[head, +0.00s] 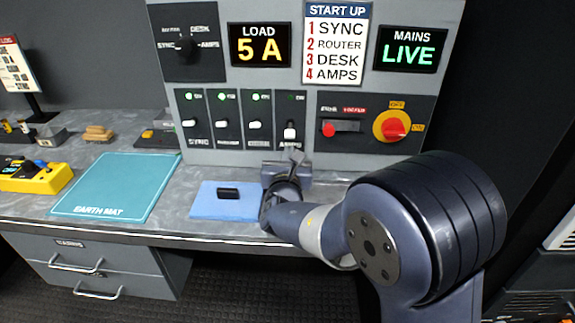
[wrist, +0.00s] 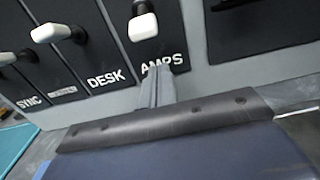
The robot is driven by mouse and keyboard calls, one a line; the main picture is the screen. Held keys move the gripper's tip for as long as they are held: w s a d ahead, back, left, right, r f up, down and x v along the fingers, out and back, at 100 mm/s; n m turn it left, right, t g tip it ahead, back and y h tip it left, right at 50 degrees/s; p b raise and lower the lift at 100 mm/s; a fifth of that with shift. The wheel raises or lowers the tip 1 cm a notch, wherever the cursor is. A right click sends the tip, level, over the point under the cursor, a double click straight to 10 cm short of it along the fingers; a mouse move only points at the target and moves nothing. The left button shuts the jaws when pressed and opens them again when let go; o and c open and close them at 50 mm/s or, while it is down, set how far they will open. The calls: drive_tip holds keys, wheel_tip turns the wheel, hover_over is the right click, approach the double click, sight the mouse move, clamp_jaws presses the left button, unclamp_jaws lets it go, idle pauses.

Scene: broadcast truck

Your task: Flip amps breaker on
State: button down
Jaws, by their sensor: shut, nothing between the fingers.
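The amps breaker (head: 289,132) is the rightmost of the breaker row on the grey panel. Its white lever sits lower than the levers beside it, and its lamp looks dim, while the other lamps glow green. In the wrist view the amps lever (wrist: 143,27) is at the top, above the AMPS label. My gripper (head: 296,155) is shut and empty, just below the lever in the head view. In the wrist view its fingertips (wrist: 160,70) overlap the lower part of the label, with a gap below the lever. I cannot tell whether they touch the panel.
The desk breaker (head: 254,124) is close on the left. A red-handled switch (head: 342,127) and a red-and-yellow rotary knob (head: 392,126) are on the right. A blue mat (head: 210,204) with a small black object (head: 228,193) lies on the bench below. The LOAD display (head: 259,45) reads 5 A.

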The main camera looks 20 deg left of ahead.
sight(290, 131)
drive_tip(key=r, duration=0.1)
drive_tip(key=s+r, duration=0.1)
drive_tip(key=r, duration=0.1)
drive_tip(key=shift+s+d+r, duration=0.1)
drive_tip(key=shift+s+d, duration=0.05)
drive_tip(key=shift+r+p, duration=0.15)
drive_tip(key=shift+p, duration=0.4)
drive_tip(key=shift+s+g+p, duration=0.1)
drive_tip(key=shift+g+p, duration=0.2)
drive_tip(key=shift+p, duration=0.2)
